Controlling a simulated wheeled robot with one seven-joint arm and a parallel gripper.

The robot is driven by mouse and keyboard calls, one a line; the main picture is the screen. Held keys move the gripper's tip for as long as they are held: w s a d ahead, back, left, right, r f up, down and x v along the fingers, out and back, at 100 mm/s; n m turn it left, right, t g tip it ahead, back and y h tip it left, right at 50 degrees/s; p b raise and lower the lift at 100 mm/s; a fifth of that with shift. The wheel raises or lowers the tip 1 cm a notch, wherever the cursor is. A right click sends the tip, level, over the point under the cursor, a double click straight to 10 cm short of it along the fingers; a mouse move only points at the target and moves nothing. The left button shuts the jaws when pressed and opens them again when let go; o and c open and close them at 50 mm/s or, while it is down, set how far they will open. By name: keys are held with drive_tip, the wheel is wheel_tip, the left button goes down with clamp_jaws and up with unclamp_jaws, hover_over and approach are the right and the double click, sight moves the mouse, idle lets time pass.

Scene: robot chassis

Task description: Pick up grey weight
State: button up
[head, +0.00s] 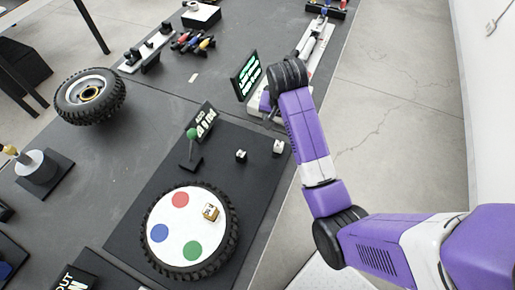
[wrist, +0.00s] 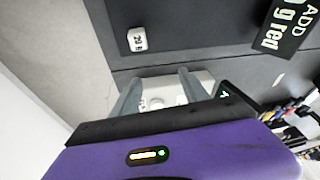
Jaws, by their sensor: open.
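My gripper (wrist: 161,90) is open, its two grey fingers apart over a pale platform (wrist: 205,78) in the wrist view. A whitish marking or small part shows between the fingers, but I cannot tell what it is. A small pale block (wrist: 137,40) with dark print lies on the black mat, beyond the fingers and apart from them. I cannot tell which is the grey weight. My arm hides the fingers in the head view.
A black display with green text (head: 247,75) stands left of my gripper. A tyre with a white disc (head: 187,232) carries a tan block (head: 210,212). A green-topped post (head: 191,148) and a sign (head: 205,122) stand on the mat. Another tyre (head: 90,95) lies left.

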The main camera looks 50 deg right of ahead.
sight(279, 144)
drive_tip(key=s+a, duration=0.1)
drive_tip(key=s+a+f+g, duration=0.1)
drive_tip(key=s, duration=0.1)
drive_tip(key=shift+f+m+g+y, duration=0.1)
drive_tip(key=shift+m+g+y, duration=0.2)
drive_tip(key=shift+m+y, duration=0.1)
drive_tip(key=shift+s+a+f, duration=0.15)
drive_tip(key=shift+s+a, duration=0.05)
drive_tip(key=shift+s, duration=0.05)
drive_tip(key=shift+w+d+f+p, duration=0.15)
drive_tip(key=shift+f+p, duration=0.15)
drive_tip(key=shift+f, duration=1.6)
drive_tip(key=shift+d+f+p, duration=0.15)
drive_tip(key=shift+f+p, duration=0.15)
drive_tip(key=shift+f, duration=1.6)
clamp_jaws()
